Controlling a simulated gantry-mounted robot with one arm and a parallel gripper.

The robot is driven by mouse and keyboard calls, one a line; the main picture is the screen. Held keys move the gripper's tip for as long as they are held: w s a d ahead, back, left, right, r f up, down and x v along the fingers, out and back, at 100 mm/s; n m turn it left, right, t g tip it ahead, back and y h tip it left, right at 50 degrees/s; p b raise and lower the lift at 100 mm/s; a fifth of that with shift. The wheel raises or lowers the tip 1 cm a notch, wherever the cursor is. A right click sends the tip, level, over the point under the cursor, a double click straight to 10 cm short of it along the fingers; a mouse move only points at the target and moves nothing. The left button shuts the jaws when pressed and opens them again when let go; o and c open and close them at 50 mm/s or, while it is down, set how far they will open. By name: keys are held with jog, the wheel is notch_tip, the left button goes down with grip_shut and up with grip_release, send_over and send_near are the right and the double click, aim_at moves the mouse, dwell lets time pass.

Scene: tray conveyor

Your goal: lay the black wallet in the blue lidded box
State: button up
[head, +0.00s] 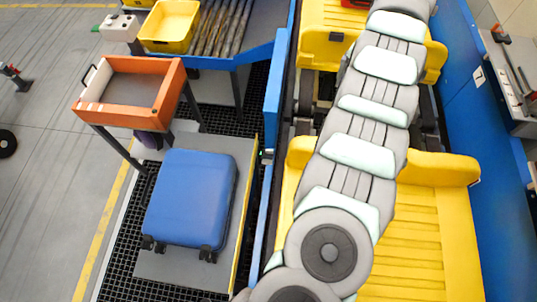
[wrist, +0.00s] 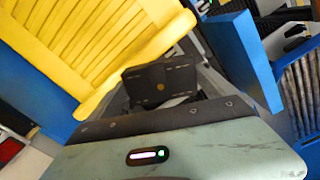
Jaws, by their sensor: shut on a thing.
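My gripper (wrist: 160,100) is at the lower middle of the wrist view, shut on a flat dark thing. This looks like the black wallet (wrist: 160,82), squarish with a small orange-brown dot, seen almost from its face. The fingers and the wallet's edges are hard to tell apart. In the head view my arm reaches to the top edge, and my gripper is out of the picture. I cannot make out the blue lidded box in either view.
A yellow slatted tray (wrist: 85,45) lies beside my gripper in the wrist view. The head view shows a yellow tray (head: 430,215) on the conveyor, a blue suitcase (head: 190,198), an orange-rimmed bin (head: 115,108) and a yellow bin (head: 168,42) by a roller table.

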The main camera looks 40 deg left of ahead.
jog(key=s+a+f+n+b, duration=0.1)
jog(key=s+a+f, duration=0.15)
jog(key=a, duration=0.35)
jog(key=s+a+f+b, duration=0.1)
jog(key=s+a+f, duration=0.15)
jog(key=a, duration=0.45)
jog(key=n+b, duration=0.3)
jog(key=n, duration=0.1)
send_over(223, 150)
jog(key=s+d, duration=0.1)
jog(key=d, duration=0.1)
notch_tip(223, 150, down, 14)
notch_tip(223, 150, down, 14)
jog(key=b, duration=0.6)
jog(key=shift+s+f, duration=0.1)
jog(key=shift+s, duration=0.05)
jog(key=shift+f, duration=2.7)
